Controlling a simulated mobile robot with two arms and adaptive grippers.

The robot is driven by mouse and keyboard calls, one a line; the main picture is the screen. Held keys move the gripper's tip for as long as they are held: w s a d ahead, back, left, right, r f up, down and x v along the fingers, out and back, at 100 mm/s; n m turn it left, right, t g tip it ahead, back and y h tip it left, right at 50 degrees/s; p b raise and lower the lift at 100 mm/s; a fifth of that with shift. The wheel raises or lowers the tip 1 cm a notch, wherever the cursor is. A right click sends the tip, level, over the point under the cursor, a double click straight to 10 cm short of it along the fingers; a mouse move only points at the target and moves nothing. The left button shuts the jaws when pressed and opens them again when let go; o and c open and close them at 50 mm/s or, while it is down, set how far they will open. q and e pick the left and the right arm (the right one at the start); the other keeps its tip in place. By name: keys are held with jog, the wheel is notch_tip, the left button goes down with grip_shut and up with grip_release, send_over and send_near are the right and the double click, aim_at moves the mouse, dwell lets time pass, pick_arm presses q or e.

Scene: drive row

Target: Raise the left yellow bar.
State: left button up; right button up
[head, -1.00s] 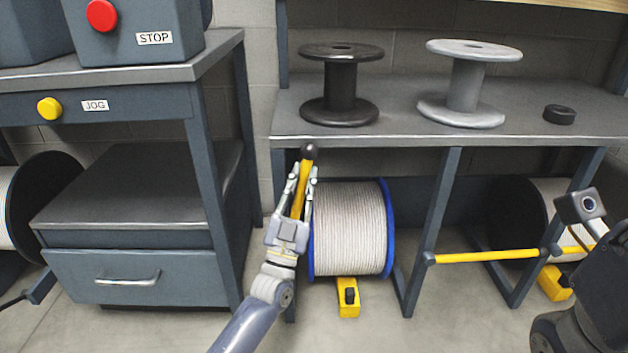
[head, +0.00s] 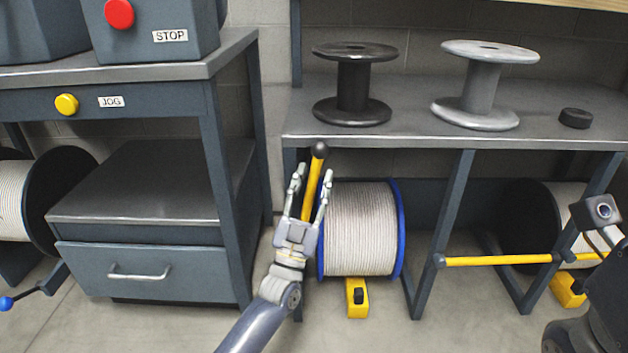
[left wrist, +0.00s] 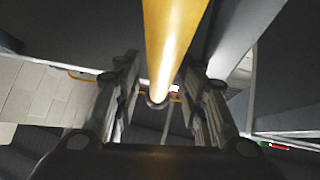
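The left yellow bar (head: 313,182) stands nearly upright in front of the left cable drum (head: 362,230), its black knob (head: 320,150) near the shelf's front edge. My left gripper (head: 310,182) has its fingers on either side of the bar, spread apart with gaps. In the left wrist view the bar (left wrist: 172,40) runs between the two open fingers (left wrist: 162,75). The bar's lower end is hidden behind my gripper. My right arm shows at the right edge; the state of its gripper (head: 608,238) is unclear.
A second yellow bar (head: 500,260) lies level across the bay at right. A drawer cabinet (head: 150,270) stands left of my arm. Black (head: 352,85) and grey (head: 482,85) empty spools stand on the shelf (head: 400,135). A yellow block (head: 357,305) sits below the drum.

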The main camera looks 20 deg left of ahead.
aim_at(303, 217)
pick_arm(q)
jog(key=v, duration=0.7)
jog(key=shift+s+f, duration=0.2)
